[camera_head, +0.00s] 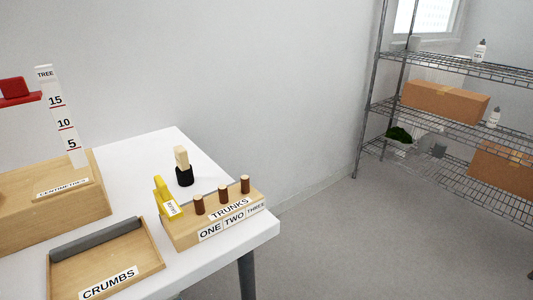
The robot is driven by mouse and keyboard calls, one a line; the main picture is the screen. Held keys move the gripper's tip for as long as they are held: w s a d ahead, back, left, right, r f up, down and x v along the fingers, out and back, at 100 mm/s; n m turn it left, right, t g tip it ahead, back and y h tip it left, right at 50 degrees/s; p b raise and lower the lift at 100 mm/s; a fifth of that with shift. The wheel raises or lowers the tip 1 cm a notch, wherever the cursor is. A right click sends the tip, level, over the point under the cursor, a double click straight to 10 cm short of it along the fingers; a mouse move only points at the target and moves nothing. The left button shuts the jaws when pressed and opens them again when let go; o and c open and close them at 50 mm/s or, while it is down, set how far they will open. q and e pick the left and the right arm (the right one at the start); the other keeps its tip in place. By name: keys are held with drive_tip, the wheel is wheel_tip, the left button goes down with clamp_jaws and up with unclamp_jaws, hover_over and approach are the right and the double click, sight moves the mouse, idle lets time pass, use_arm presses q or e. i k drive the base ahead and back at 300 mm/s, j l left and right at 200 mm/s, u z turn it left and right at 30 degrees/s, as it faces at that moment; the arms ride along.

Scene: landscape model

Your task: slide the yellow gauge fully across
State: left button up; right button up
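The yellow gauge (164,195) stands at the left end of a wooden block (217,231), behind its top edge. It carries a small white label with dark print. The block holds three brown trunk pegs (222,194) in a row, with the labels "TRUNKS", "ONE", "TWO" and "THREE" on its front. The gauge is to the left of the first peg. Neither of my grippers shows in the head view.
A black holder (184,176) with a pale wooden piece stands behind the block. A "CRUMBS" tray (154,262) is at front left. A height scale (62,116) with a red slider rises at left. Shelves (447,126) stand at right. The white table (158,158) is clear behind.

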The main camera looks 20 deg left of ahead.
sight(167, 204)
drive_tip(key=u, duration=1.3)
